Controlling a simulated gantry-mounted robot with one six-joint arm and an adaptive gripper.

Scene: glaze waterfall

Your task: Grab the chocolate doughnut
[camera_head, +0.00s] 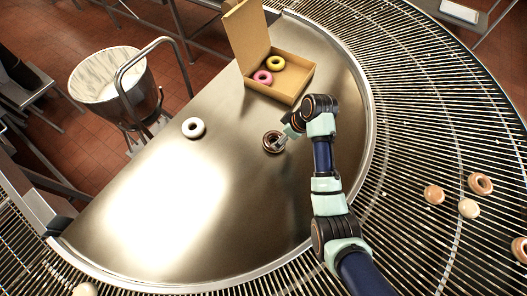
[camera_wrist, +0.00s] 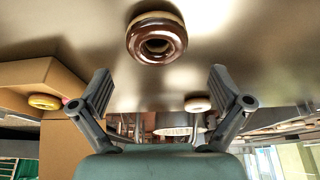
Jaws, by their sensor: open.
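The chocolate doughnut (camera_head: 268,139) lies on the steel table, just left of my gripper (camera_head: 281,143) in the head view. In the wrist view the chocolate doughnut (camera_wrist: 157,44) shows its dark glaze and pale rim, at the top middle beyond the fingertips. My gripper (camera_wrist: 159,83) is open, with its two fingers spread wide and nothing between them. In the head view the gripper partly covers the doughnut's right side. I cannot tell whether a finger touches it.
An open cardboard box (camera_head: 303,91) with a yellow doughnut (camera_head: 276,63) and a pink doughnut (camera_head: 263,77) stands on the table behind. A white doughnut (camera_head: 193,128) lies to the left. A wire conveyor (camera_head: 430,120) with several doughnuts curves around the right.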

